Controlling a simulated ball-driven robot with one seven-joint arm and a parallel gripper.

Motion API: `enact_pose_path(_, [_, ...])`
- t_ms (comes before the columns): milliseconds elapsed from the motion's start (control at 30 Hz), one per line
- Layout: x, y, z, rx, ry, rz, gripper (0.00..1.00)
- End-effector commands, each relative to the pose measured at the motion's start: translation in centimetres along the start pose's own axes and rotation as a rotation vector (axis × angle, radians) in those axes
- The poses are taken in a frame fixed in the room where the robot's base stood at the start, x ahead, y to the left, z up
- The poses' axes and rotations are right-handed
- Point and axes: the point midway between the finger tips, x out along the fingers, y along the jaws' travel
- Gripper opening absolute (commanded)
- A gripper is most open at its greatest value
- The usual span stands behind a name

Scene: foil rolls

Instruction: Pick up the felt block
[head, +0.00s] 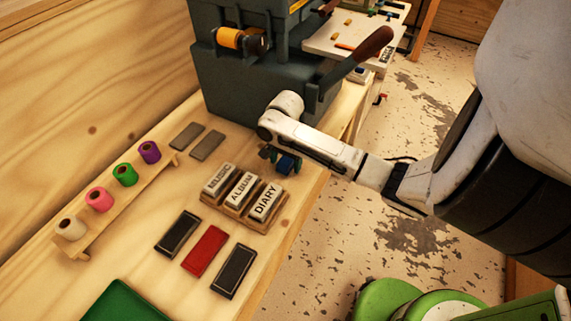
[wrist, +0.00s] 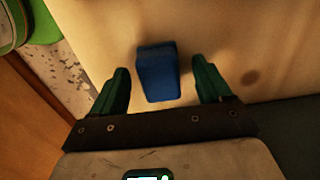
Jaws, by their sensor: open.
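The felt block looks to be the blue block (wrist: 158,72), which lies on the light wood bench between my fingers in the wrist view. It also shows in the head view (head: 286,164), partly covered by my gripper, near the bench's right edge. My gripper (wrist: 162,80) is open, with one dark green finger on each side of the block. A gap shows between the block and each finger. In the head view my gripper (head: 281,160) is low over the bench at the block. I cannot tell how far the fingertips are above the wood.
A wooden holder with MUSIC, ALBUM and DIARY blocks (head: 242,192) stands close at the left. A dark press (head: 250,90) with a long lever stands behind. Foil rolls (head: 125,175) sit on a rack at left. Black and red pads (head: 205,250) lie in front.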

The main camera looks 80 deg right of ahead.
Motion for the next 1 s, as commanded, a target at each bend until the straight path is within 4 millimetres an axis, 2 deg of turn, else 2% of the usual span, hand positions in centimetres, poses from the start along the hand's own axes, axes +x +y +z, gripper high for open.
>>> enact_pose_path(233, [0.14,0.0,0.0,0.0,0.0,-0.001,0.77])
enact_pose_path(833, [0.1,-0.01,0.0,0.0,0.0,-0.001,0.19])
enact_pose_path(1000, [0.09,-0.01,0.0,0.0,0.0,-0.001,0.17])
